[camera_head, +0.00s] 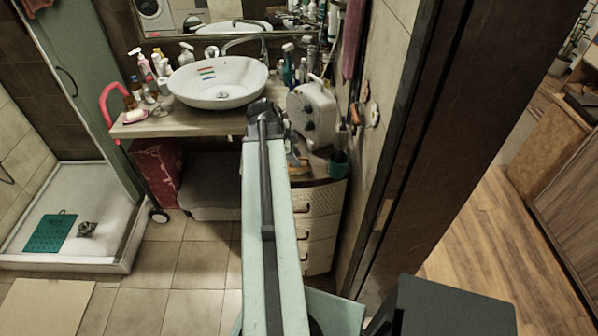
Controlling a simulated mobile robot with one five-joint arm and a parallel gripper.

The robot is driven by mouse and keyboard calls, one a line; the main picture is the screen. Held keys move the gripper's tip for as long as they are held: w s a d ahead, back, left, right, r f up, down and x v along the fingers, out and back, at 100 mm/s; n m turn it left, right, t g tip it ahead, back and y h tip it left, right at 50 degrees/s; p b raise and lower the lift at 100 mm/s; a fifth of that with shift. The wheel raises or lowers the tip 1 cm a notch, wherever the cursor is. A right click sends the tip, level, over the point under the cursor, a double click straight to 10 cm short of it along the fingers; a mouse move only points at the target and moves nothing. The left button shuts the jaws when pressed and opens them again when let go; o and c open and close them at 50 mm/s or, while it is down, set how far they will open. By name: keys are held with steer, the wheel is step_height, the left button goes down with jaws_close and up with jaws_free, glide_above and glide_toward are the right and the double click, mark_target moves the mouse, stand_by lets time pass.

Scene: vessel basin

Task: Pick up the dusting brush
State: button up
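I cannot pick out the dusting brush for sure. A small brush-like object (296,157) lies on top of the drawer cabinet (318,222), just right of my arm and partly hidden by it. A teal cup (338,164) with an upright handle in it stands on the same cabinet, to the right. My arm reaches forward from the bottom of the picture. My gripper (262,108) is at its far end, in front of the basin's right side. Its fingers are too small and dark to tell open from shut.
A white basin (219,92) stands on the wooden counter (190,124) among bottles. A beige appliance (314,113) stands on the right. A dark door frame (425,130) rises right of the cabinet. A shower tray (75,258) is at left. The tiled floor between is clear.

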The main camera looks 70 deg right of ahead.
jaws_close()
stand_by(1.2)
